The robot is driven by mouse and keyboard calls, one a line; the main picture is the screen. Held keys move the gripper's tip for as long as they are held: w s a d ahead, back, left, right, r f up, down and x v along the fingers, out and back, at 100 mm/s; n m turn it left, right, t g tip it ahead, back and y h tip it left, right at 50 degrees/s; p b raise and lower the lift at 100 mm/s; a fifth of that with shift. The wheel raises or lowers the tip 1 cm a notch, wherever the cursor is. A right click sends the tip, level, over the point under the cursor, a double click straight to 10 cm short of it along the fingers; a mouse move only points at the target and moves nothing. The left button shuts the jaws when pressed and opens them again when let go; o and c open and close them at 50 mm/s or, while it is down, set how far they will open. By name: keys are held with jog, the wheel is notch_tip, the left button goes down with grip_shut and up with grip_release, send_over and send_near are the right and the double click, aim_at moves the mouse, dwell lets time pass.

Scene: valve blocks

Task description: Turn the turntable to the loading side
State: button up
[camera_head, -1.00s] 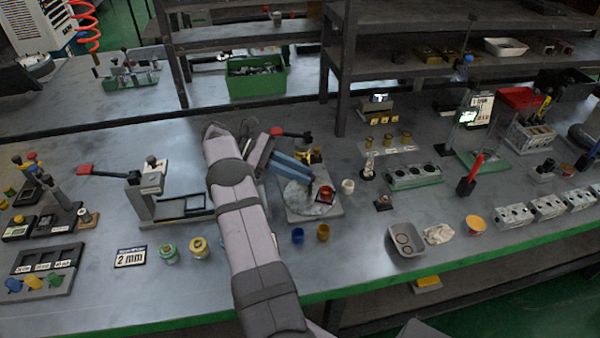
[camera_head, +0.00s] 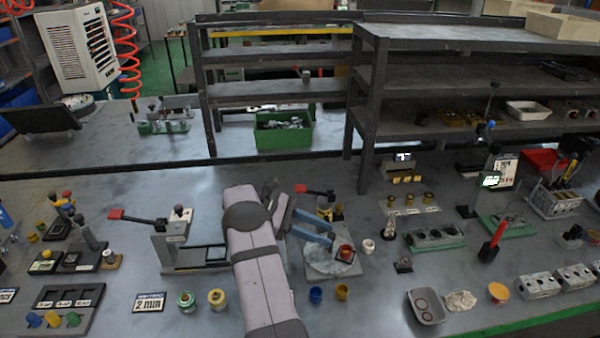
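The turntable (camera_head: 322,263) is a pale round disc on a grey base plate, right of my arm in the middle of the bench. A red-rimmed part (camera_head: 345,254) sits near its right edge. My gripper (camera_head: 331,234) has blue fingers pointing right over the back of the disc. The two fingers look apart, with nothing visible between them. I cannot tell whether they touch the turntable. A lever with a red knob (camera_head: 301,188) and a yellow-topped fixture (camera_head: 328,213) stand just behind the fingers. My arm hides part of the area left of the disc.
A blue cup (camera_head: 316,295) and a yellow cup (camera_head: 342,292) stand in front of the turntable, and a white cup (camera_head: 368,246) to its right. A red-handled clamp fixture (camera_head: 175,240) stands left of my arm. A dark shelf (camera_head: 366,120) rises behind.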

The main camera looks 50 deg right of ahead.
jog(key=shift+s+a+r+n+t+h+p, duration=0.1)
jog(key=shift+s+a+n+t+h+p, duration=0.1)
jog(key=shift+n+t+h+p, duration=0.85)
jog(key=shift+s+a+r+n+t+h+p, duration=0.15)
jog(key=shift+n+t+h+p, duration=0.35)
jog(key=shift+p, duration=1.2)
jog(key=shift+s+a+r+n+t+h+p, duration=0.15)
jog(key=shift+n+t+h+p, duration=0.4)
jog(key=shift+n+p, duration=0.6)
jog(key=n+t+p, duration=0.1)
jog(key=n+t+h+p, duration=0.1)
jog(key=p, duration=0.1)
jog(key=s+n+t+h+p, duration=0.1)
jog(key=p, duration=0.1)
jog(key=shift+a+f+t, duration=0.2)
jog(key=shift+a+t, duration=0.05)
jog(key=shift+t, duration=0.05)
jog(key=shift+w+a+f+n+t, duration=0.1)
jog(key=shift+w+a+n+t, duration=0.2)
jog(key=shift+n, duration=0.1)
jog(key=b+v, duration=0.3)
jog(key=v, duration=0.3)
jog(key=w+d+r+m+g+h+b, duration=0.1)
jog(key=w+d+r+m+g+b, duration=0.1)
jog(key=r+g, duration=0.7)
jog(key=shift+w+r+m+g, duration=0.3)
jog(key=shift+w+r+m, duration=0.35)
jog(key=shift+r, duration=3.5)
jog(key=shift+r, duration=0.1)
jog(key=shift+m, duration=0.25)
